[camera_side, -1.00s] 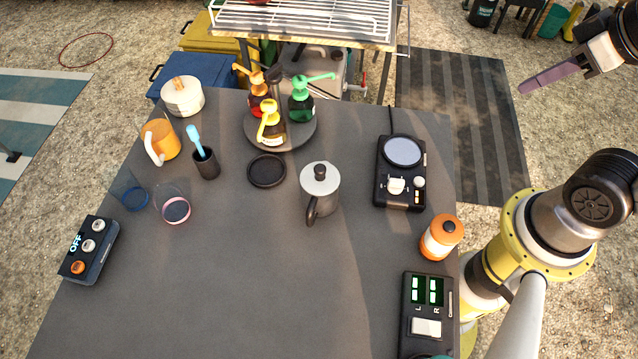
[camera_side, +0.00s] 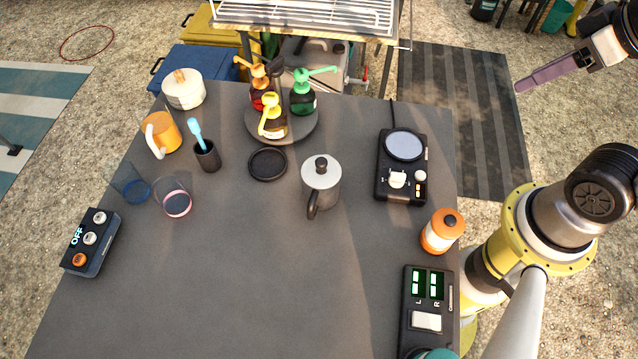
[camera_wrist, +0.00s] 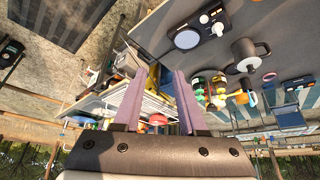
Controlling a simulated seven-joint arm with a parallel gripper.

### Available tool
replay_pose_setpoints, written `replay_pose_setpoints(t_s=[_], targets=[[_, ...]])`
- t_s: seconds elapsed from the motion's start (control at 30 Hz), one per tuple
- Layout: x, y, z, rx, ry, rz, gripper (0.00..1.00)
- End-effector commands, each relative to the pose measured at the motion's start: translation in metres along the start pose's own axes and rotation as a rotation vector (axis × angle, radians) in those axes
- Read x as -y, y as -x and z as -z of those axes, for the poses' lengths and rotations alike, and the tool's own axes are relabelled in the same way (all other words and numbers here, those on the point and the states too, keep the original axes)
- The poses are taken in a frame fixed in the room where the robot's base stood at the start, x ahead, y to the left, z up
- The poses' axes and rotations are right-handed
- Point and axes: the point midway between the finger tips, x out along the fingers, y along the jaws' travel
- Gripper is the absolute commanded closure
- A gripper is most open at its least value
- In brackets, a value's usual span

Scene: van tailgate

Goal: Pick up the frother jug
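The frother jug appears to be the grey lidded jug (camera_side: 322,184) with a black knob and a black handle. It stands upright near the middle of the dark table (camera_side: 230,285), its handle toward the front. In the wrist view the jug (camera_wrist: 243,48) shows at the upper right, beyond the fingers. My gripper (camera_side: 518,87) is high at the upper right of the side view, off the table and well away from the jug. In the wrist view my gripper (camera_wrist: 158,74) has its two purple fingers apart, with nothing held between them.
A black round coaster (camera_side: 267,163) lies left of the jug. A pump-bottle turntable (camera_side: 310,128) stands behind it. A hot plate unit (camera_side: 403,165), an orange-lidded jar (camera_side: 441,232) and a scale (camera_side: 426,318) line the right edge. The table's front middle is clear.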

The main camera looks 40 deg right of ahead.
Motion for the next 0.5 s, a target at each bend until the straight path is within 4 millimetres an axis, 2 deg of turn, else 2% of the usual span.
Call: replay_pose_setpoints(t_s=[0.03, 0.3, 0.5], targets=[[0.0, 0.0, 0.0, 0.0, 0.0, 0.0, 0.48], [0.0, 0.0, 0.0, 0.0, 0.0, 0.0, 0.0], [0.0, 0.0, 0.0, 0.0, -0.001, 0.0, 0.0]])
